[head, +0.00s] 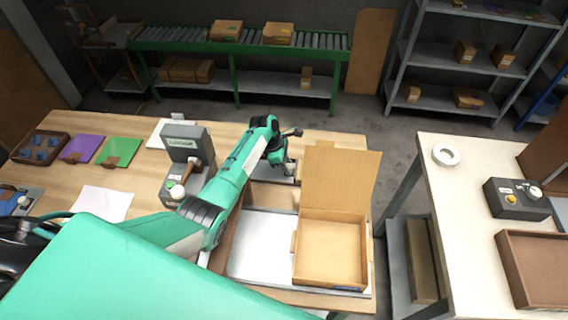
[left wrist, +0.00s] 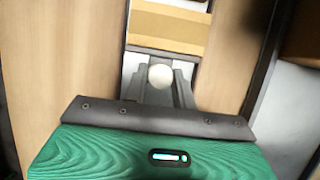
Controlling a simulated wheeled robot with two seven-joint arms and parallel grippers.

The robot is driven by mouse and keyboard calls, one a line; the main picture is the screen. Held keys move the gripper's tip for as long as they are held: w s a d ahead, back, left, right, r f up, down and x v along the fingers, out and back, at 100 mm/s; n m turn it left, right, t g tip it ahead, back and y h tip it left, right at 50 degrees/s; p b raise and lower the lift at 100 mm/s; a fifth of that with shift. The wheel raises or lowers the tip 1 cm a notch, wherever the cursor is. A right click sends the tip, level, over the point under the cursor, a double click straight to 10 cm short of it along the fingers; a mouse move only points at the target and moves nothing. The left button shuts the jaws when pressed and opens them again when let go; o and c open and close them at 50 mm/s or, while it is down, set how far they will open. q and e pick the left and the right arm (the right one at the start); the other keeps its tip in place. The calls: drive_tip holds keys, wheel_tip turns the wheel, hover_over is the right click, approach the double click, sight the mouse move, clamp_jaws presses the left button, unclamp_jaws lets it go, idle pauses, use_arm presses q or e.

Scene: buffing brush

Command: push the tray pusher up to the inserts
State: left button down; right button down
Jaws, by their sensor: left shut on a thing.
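The tray pusher has a round white knob (left wrist: 160,76) in the left wrist view. My left gripper (left wrist: 158,84) is shut on this knob, one grey finger on each side. A brown cardboard-coloured piece (left wrist: 167,33), seemingly the inserts, lies across the grey channel just beyond the fingertips. I cannot tell whether the pusher touches it. In the head view my left gripper (head: 289,167) is low at the tray behind the open box, and my arm and hand hide most of the pusher. My right gripper is in neither view.
An open cardboard box (head: 331,248) with its lid raised stands in front of the gripper. A grey machine with a lever (head: 187,144) stands to the left. Purple (head: 81,148) and green (head: 119,151) sheets lie farther left. A second table (head: 465,200) is at right.

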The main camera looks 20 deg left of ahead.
use_arm(q)
drive_tip(key=c, duration=1.1)
unclamp_jaws()
drive_tip(key=shift+c, duration=0.2)
drive_tip(key=shift+a+r, duration=0.25)
drive_tip(key=shift+r, duration=0.25)
drive_tip(key=b+v, duration=0.2)
drive_tip(key=v, duration=1)
drive_tip(key=shift+s+a+r, duration=0.2)
drive_tip(key=shift+r, duration=0.1)
